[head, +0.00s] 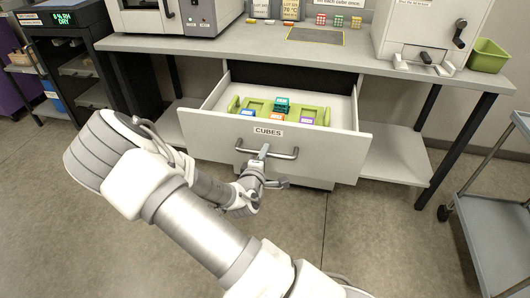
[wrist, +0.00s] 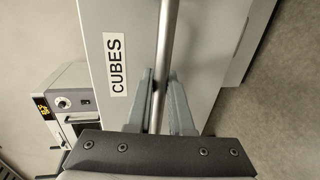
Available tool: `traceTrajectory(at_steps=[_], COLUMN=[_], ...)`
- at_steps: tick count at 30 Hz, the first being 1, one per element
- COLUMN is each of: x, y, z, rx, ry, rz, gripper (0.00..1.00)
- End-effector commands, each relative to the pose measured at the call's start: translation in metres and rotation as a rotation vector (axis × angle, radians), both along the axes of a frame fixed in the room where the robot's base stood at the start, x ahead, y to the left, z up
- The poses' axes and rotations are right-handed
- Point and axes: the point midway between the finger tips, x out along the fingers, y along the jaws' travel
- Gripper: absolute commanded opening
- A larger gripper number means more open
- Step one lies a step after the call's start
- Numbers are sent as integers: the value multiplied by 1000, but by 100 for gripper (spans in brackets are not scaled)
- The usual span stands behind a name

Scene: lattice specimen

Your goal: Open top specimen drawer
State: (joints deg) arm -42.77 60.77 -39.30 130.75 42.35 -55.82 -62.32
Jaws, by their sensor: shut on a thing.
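The top specimen drawer (head: 345,155), labelled CUBES, is pulled well out from under the grey bench. Its bar handle (head: 287,155) runs across the front below the label. My gripper (head: 263,151) is at the middle of this handle. In the wrist view, the fingers of my gripper (wrist: 158,85) stand on both sides of the handle bar (wrist: 164,60) and are shut on it. The drawer front (wrist: 90,40) with its CUBES label shows behind the bar. Inside the drawer, a green tray (head: 318,112) holds several coloured cubes (head: 281,104).
The bench top (head: 260,50) carries a grey-white machine (head: 185,15) at the left, a white cabinet (head: 425,35) and a green bin (head: 488,55) at the right. A grey cart (head: 485,215) stands at the right. The floor (head: 370,245) before the drawer is clear.

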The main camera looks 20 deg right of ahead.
Motion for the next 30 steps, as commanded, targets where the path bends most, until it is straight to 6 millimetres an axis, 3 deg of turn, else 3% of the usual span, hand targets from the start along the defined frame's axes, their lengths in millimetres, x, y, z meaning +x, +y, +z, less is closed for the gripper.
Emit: traceTrajectory(at_steps=[6,7,12,23,30], x=[0,0,0,-3,-37], y=[1,1,0,3,28], z=[0,0,0,1,11], rx=[1,1,0,1,1], ry=[1,1,0,1,3], rz=[1,1,1,2,6], gripper=[0,22,49,49,49])
